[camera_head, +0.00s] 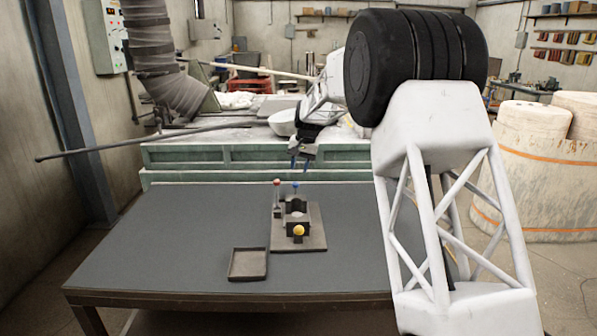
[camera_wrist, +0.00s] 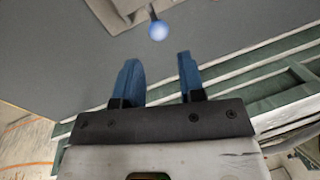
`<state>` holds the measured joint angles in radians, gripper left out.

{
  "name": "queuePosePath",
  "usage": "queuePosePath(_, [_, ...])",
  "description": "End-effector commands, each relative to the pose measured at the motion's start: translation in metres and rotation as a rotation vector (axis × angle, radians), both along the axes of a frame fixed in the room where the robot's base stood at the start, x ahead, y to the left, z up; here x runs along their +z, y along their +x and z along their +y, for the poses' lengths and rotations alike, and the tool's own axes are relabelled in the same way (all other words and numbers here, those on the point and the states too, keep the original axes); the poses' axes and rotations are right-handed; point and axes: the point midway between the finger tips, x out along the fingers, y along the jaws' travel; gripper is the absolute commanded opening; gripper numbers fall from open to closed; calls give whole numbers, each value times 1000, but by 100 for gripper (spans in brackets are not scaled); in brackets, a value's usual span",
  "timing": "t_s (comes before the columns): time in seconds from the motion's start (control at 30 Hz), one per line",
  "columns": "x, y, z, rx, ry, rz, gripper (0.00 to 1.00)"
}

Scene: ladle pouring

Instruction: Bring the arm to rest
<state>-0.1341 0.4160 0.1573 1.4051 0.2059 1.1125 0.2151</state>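My gripper (camera_head: 300,163) hangs above the far edge of the dark table (camera_head: 180,230), behind a small fixture. In the wrist view its two blue fingers (camera_wrist: 158,60) stand apart with nothing between them. A blue ball on a thin dark stem (camera_head: 295,185) stands at the fixture's far side, below and apart from the fingers. It also shows in the wrist view (camera_wrist: 158,30), just beyond the fingertips. My arm reaches in from the right.
The fixture's base plate (camera_head: 314,239) carries a red-topped post (camera_head: 277,193), a dark block and a yellow ball (camera_head: 299,230). A shallow empty tray (camera_head: 248,264) lies in front. A green bench (camera_head: 220,155) stands behind. The table's left side is clear.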

Motion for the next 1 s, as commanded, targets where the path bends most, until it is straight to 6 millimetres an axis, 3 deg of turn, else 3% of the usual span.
queuePosePath(0.37, [1,0,0,0,0,-1,37])
queuePosePath(0.57, [9,-10,-5,2,-3,-6,37])
queuePosePath(0.77, [28,-38,-17,6,-13,-19,37])
queuePosePath(1.0, [56,-91,-37,16,-29,-39,37])
